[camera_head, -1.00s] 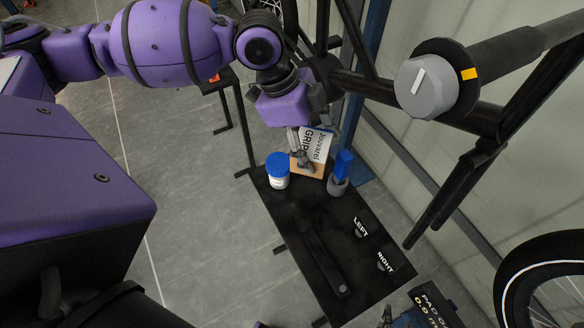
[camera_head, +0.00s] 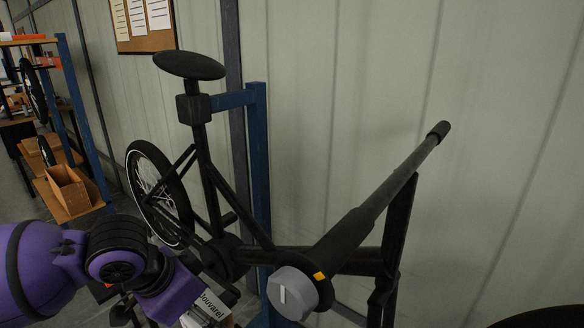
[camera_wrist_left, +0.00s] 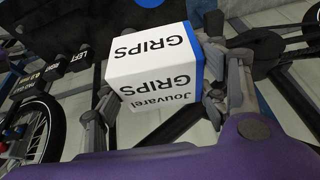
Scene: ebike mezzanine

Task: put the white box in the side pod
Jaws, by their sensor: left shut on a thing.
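The white box (camera_wrist_left: 155,70), printed "Jouvarel GRIPS" with a blue edge, fills the middle of the left wrist view. It also shows at the bottom of the head view (camera_head: 213,303), partly cut off by the frame. My left gripper (camera_wrist_left: 153,102) is shut on it, with fingers on both sides. In the head view my purple left arm comes in from the lower left, and its fingers are mostly hidden. My right gripper is in neither current view. I cannot pick out a side pod in these frames.
A bicycle with a black saddle (camera_head: 188,65) and dark frame stands ahead at a blue post (camera_head: 259,170). A bar with a grey knob (camera_head: 291,293) crosses at lower right. Shelves with an open cardboard box (camera_head: 68,190) stand at left. A pale wall closes the back.

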